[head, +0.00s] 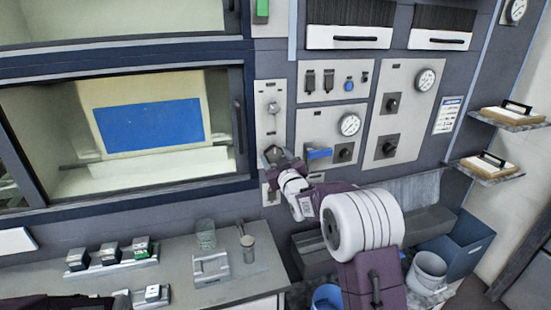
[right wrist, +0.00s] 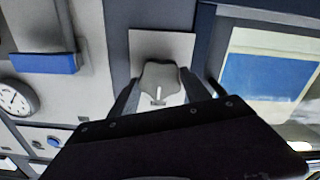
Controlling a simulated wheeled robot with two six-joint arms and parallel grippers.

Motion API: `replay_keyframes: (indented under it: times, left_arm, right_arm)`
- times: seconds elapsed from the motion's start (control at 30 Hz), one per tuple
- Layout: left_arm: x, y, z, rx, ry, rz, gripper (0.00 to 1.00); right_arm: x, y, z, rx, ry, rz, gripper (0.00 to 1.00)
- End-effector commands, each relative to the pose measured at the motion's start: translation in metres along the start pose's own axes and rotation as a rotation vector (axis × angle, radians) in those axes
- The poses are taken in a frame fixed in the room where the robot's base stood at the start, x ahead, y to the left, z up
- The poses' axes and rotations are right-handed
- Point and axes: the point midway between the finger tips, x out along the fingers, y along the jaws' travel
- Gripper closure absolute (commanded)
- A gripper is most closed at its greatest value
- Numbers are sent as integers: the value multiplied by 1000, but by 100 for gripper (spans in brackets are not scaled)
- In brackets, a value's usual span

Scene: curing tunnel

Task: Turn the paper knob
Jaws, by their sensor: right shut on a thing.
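A grey lobed knob (right wrist: 160,80) with a white mark on its face sits on a pale square plate in the right wrist view. In the head view the knob (head: 273,152) is partly hidden by my gripper, on the narrow light panel right of the window. My right gripper (head: 277,160) is at this knob. In the right wrist view the right gripper (right wrist: 160,97) has one finger on each side of the knob and is shut on it. No lettering on the knob can be read. My left gripper is not in view.
A window with a blue sheet (head: 150,124) is left of the knob. A panel with a gauge (head: 350,124), a blue handle (head: 319,153) and black knobs is to its right. Below, a counter (head: 190,290) holds a glass (head: 206,234) and small blocks.

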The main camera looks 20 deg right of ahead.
Motion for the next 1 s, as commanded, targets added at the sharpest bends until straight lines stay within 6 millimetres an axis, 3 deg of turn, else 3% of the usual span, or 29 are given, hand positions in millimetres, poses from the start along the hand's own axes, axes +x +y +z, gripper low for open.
replay_keyframes:
  times: [0.27,1.0]
  left_arm:
    - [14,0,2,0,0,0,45]
    - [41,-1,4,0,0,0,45]
  right_arm:
    - [0,0,2,157,4,1,85]
    - [0,2,0,845,5,0,85]
